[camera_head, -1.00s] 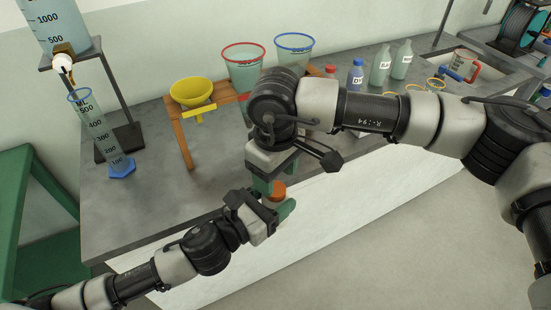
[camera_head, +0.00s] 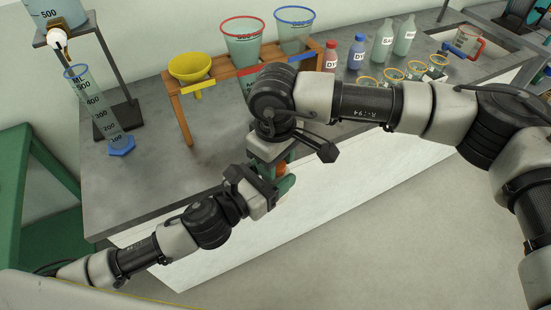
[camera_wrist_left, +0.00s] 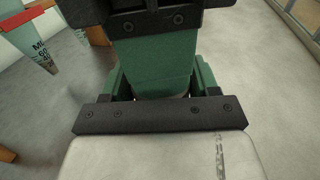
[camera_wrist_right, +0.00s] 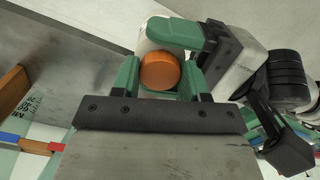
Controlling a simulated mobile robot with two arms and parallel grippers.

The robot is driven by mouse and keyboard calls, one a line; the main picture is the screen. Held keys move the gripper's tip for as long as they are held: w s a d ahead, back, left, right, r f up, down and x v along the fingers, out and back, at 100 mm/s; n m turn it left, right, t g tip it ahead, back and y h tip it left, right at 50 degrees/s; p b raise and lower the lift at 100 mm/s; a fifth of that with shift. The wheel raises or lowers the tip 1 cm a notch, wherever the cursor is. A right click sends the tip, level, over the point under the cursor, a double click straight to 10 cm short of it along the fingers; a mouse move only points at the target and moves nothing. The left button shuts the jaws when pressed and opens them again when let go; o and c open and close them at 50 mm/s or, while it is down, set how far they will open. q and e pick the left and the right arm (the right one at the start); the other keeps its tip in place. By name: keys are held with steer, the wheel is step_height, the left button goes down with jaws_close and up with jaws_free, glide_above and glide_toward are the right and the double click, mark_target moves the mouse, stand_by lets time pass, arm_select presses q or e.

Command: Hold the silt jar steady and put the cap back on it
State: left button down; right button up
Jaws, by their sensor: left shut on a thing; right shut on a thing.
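My left gripper (camera_head: 284,187) is shut on the silt jar, in front of the bench edge. The jar's whitish body shows beyond the cap in the right wrist view (camera_wrist_right: 150,40), beside a green left finger. My right gripper (camera_wrist_right: 160,80) is shut on the orange cap (camera_wrist_right: 160,71), at the jar's top end. In the head view only a sliver of the cap (camera_head: 281,168) shows below my right gripper. In the left wrist view my right gripper (camera_wrist_left: 165,62) hides most of the jar. I cannot tell whether cap and jar touch or are fully seated.
A grey bench (camera_head: 150,185) lies behind my grippers. A green stand (camera_head: 40,235) is at the left. Floor in front is clear.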

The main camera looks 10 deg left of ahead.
steer(key=m, duration=0.3)
steer(key=o, duration=1)
steer(key=shift+r, duration=2.3)
